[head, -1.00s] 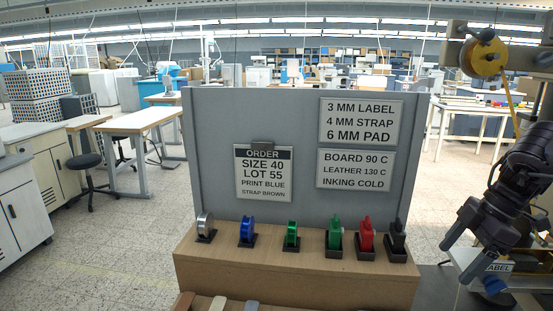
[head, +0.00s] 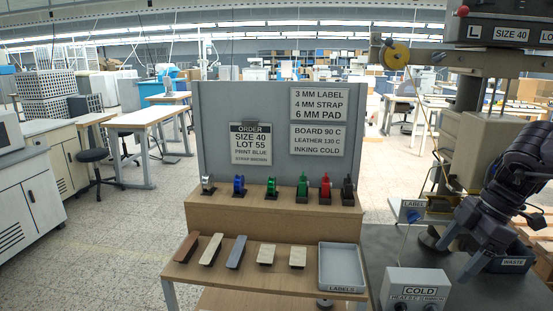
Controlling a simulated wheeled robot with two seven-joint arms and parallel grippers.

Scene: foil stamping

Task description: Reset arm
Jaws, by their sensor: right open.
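My right arm comes in from the right edge. Its dark gripper (head: 454,260) points down and left with its two fingers apart and nothing between them. In the picture it is over the dark bench (head: 390,245), in front of the stamping machine (head: 475,150) and above and right of the COLD control box (head: 415,289). I cannot tell its exact height. My left gripper is not in view.
A wooden stand bears foil rolls (head: 239,184) and coloured stamps (head: 325,187) before a grey board (head: 240,105) with an order card (head: 250,143). Strips and pads lie on the lower shelf (head: 190,278) beside a LABELS tray (head: 342,289). A WASTE bin (head: 513,262) is at right.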

